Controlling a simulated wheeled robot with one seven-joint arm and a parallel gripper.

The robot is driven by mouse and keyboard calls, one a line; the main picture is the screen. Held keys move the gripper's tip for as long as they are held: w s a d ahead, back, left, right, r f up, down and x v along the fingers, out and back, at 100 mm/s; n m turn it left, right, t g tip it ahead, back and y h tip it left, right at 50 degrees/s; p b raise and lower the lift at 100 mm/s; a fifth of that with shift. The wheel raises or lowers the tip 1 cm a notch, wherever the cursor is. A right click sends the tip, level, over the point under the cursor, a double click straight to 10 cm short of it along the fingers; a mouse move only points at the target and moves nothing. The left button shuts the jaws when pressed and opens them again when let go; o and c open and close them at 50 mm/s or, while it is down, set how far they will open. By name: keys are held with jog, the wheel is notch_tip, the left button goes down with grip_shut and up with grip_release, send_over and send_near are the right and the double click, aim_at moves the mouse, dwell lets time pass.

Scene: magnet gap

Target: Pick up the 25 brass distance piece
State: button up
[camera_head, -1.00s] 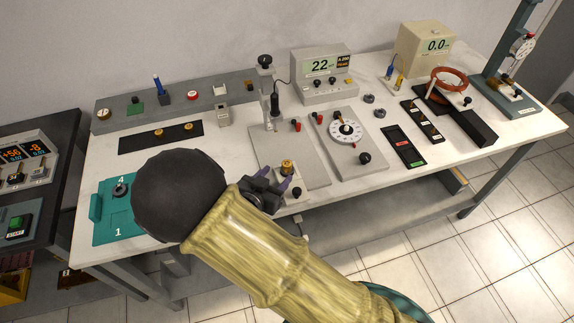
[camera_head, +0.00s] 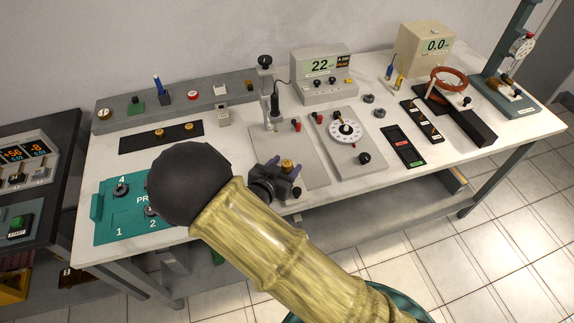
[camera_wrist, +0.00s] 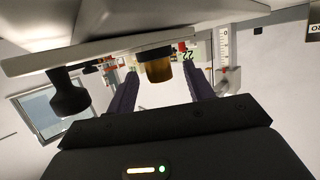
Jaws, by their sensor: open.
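A small brass piece (camera_head: 287,164) stands on the front of the grey plate (camera_head: 300,150) near the middle of the table. My gripper (camera_head: 284,167) is at this piece, open, with its purple fingers on either side of it. In the wrist view the brass piece (camera_wrist: 157,67) shows between the two spread fingers, with a gap on each side. Two more brass pieces (camera_head: 159,132) (camera_head: 188,127) stand on the black strip (camera_head: 140,142) at the back left. No size marking is readable on any brass piece, so I cannot tell which is the 25.
A black knob (camera_wrist: 68,95) is close beside my gripper in the wrist view. A probe stand (camera_head: 272,112) and a white dial (camera_head: 345,132) are behind and to the right. A teal tray (camera_head: 110,215) lies at the front left. White tabletop is free around the black strip.

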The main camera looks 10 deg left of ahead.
aim_at(285, 167)
grip_shut()
jog(key=shift+r, duration=0.15)
notch_tip(285, 167, up, 10)
jog(key=shift+p, duration=0.3)
